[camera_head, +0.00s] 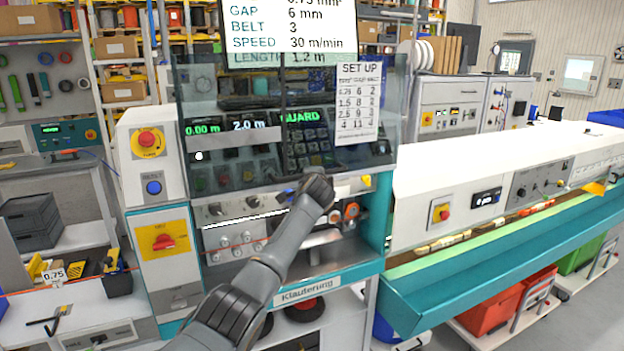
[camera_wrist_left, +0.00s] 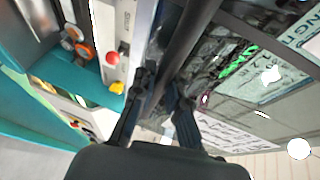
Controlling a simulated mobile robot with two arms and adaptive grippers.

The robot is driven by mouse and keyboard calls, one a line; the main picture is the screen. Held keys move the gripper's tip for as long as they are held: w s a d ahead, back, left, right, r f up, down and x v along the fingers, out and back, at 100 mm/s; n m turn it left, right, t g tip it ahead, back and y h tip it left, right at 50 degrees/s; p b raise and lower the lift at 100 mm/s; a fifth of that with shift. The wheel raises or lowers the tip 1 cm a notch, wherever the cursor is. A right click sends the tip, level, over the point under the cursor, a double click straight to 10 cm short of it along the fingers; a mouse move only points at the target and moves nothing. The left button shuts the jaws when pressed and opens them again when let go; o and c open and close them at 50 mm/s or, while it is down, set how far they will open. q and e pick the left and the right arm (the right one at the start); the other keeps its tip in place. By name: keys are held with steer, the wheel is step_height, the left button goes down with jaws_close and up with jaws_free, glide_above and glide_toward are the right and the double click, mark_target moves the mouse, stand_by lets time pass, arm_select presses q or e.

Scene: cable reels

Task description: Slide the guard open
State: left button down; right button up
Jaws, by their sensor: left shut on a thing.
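The guard (camera_head: 235,160) is a large tinted see-through panel over the front of the machine. A "GUARD" readout and keys show through it. Its lower edge is at the level just above the knobs, and the workings below it are uncovered. My left gripper (camera_head: 318,184) is at this lower edge, right of its middle, and its fingers are partly hidden by my wrist. In the left wrist view, my left gripper (camera_wrist_left: 160,92) is shut around a dark round bar (camera_wrist_left: 190,35) along the guard's edge. My right gripper is not in view.
An emergency stop (camera_head: 148,142) and a red rotary switch (camera_head: 164,240) are on the left column. A paper "SET UP" chart (camera_head: 358,103) hangs on the panel's right part. A long white and teal line (camera_head: 480,200) runs off right. Orange rollers (camera_head: 350,211) sit below the gripper.

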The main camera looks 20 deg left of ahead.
arm_select(q)
steer(key=c, duration=1.4)
jaws_free()
steer(key=shift+o, duration=0.3)
steer(key=shift+s, duration=0.1)
steer(key=v, duration=1.1)
steer(key=shift+s+d, duration=0.2)
steer(key=shift+s, duration=0.15)
